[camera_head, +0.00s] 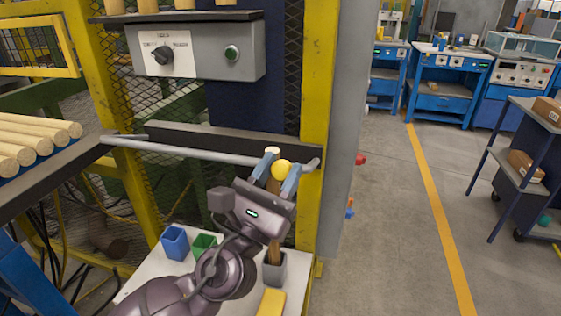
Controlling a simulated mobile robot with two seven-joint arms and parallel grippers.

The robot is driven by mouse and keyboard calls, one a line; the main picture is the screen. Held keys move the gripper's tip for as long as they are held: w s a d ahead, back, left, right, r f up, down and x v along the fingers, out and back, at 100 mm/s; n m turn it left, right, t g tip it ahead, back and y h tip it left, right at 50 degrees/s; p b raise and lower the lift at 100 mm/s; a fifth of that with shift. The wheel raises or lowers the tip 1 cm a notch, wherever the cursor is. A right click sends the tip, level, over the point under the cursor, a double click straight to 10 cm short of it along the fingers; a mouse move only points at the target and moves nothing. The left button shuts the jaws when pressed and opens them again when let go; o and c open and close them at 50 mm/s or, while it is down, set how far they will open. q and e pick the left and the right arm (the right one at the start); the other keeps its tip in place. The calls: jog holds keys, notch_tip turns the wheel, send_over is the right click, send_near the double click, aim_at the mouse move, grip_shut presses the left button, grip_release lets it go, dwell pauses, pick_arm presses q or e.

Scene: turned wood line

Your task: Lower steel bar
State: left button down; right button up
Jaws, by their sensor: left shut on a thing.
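The steel bar (190,152) runs almost level across the front of the machine opening, from a left end at the dark rail to a bent right end by the yellow post. The gripper hides part of the bar there. My right gripper is not in view.
Blue (175,243) and green (203,245) cups stand on a white surface below. A control box (197,50) hangs above the bar. The yellow post (318,120) stands close right. Open floor lies beyond.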

pick_arm(q)
jog(key=shift+s+f+h+b, duration=0.15)
jog(key=shift+f+h+b, duration=0.15)
jog(key=shift+f, duration=0.45)
notch_tip(320, 180, down, 8)
jog(key=s+b, duration=0.1)
jog(key=b, duration=0.5)
jog(key=shift+s+a, duration=0.2)
jog(key=shift+s, duration=0.05)
jog(key=c, duration=1.1)
grip_release()
jog(key=shift+c, duration=0.2)
jog(key=o, duration=0.4)
jog(key=shift+b+v, duration=2.4)
jog(key=shift+v, duration=2.95)
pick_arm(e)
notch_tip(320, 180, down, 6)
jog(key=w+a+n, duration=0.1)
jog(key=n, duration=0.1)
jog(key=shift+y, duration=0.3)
